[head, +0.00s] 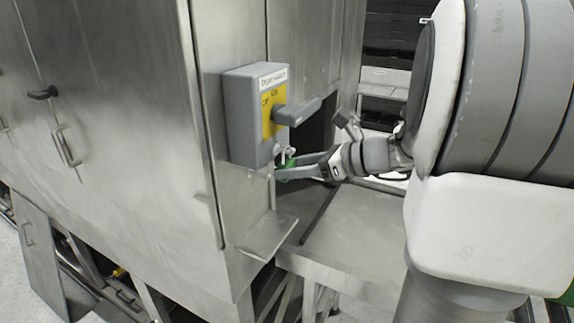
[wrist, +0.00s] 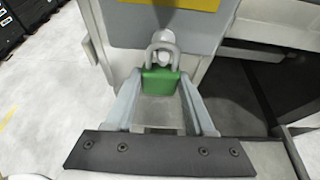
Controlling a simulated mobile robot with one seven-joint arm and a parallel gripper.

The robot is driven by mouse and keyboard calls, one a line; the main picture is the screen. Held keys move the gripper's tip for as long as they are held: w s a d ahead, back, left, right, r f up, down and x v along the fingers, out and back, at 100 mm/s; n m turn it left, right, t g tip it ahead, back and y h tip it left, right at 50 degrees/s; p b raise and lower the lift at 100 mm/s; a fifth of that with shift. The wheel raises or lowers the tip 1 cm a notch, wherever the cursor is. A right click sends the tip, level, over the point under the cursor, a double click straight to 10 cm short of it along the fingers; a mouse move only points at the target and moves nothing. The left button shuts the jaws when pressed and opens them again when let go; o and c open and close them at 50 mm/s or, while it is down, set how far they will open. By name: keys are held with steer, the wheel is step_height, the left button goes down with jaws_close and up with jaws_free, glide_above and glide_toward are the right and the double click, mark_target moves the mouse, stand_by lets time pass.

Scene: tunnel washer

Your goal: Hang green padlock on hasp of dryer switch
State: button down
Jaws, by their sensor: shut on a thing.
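The dryer switch (head: 247,115) is a grey box with a yellow plate and a grey lever handle, fixed to the steel cabinet. Its hasp (head: 289,152) is a small light part at the lower front; in the wrist view the hasp (wrist: 164,37) shows below the yellow plate. The green padlock (wrist: 160,80) is between my fingertips, its grey shackle upright and overlapping the hasp. I cannot tell whether the shackle is through the hasp. My gripper (wrist: 160,92) is shut on the padlock body. In the head view my gripper (head: 290,172) mostly hides the green padlock (head: 284,175).
The steel cabinet (head: 110,130) with doors and handles fills the left. A small steel ledge (head: 266,236) sticks out below the switch. A grey flat surface (head: 350,235) lies below my gripper. A dark opening lies right of the switch.

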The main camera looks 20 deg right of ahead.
stand_by(0.3)
steer(key=shift+c, duration=0.9)
jaws_free()
steer(key=b+v, duration=0.1)
steer(key=v, duration=1.6)
steer(key=shift+r, duration=0.2)
steer(key=shift+s+r, duration=0.1)
steer(key=shift+s, duration=0.05)
